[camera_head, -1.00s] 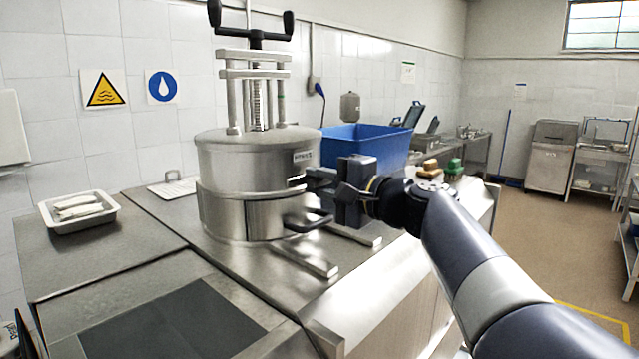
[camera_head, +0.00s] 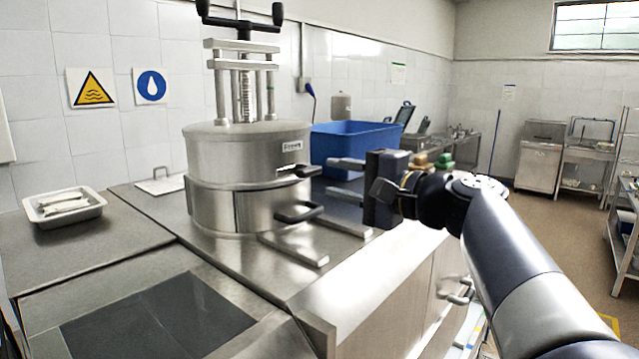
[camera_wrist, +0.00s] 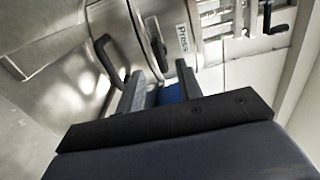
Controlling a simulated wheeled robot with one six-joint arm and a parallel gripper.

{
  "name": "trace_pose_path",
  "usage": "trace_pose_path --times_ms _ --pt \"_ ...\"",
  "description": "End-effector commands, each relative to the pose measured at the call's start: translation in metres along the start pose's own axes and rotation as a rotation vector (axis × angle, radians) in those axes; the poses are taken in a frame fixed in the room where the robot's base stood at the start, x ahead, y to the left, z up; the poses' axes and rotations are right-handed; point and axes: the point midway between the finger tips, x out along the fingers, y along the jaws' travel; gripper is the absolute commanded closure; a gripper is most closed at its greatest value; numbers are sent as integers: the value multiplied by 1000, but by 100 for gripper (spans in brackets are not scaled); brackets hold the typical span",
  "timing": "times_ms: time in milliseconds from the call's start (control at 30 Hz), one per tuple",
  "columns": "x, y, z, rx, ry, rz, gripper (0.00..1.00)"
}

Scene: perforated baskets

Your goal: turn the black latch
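The steel press (camera_head: 235,165) stands on the counter, with a label on its drum. The black latch (camera_head: 302,171) sticks out from the right side of the drum, below the label. It also shows in the wrist view (camera_wrist: 158,52), beyond my fingers. A black loop handle (camera_head: 299,212) sits lower on the press and shows at left in the wrist view (camera_wrist: 106,58). My gripper (camera_head: 338,178) is to the right of the latch, with its two fingers apart and nothing between them. The fingers point at the press and do not touch the latch.
A blue bin (camera_head: 352,142) stands behind my gripper. A white tray (camera_head: 64,207) with pale items is at the left. Black T-handles (camera_head: 240,45) top the press. Small brown and green blocks (camera_head: 432,160) lie behind my wrist. The front counter is clear.

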Motion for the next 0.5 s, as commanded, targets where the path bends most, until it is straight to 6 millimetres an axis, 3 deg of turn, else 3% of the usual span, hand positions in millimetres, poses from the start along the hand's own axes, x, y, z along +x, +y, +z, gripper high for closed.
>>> trace_pose_path --times_ms 200,500 --pt "-30 1 -1 -1 2 0 65" --pt "-39 0 0 0 -1 1 65"
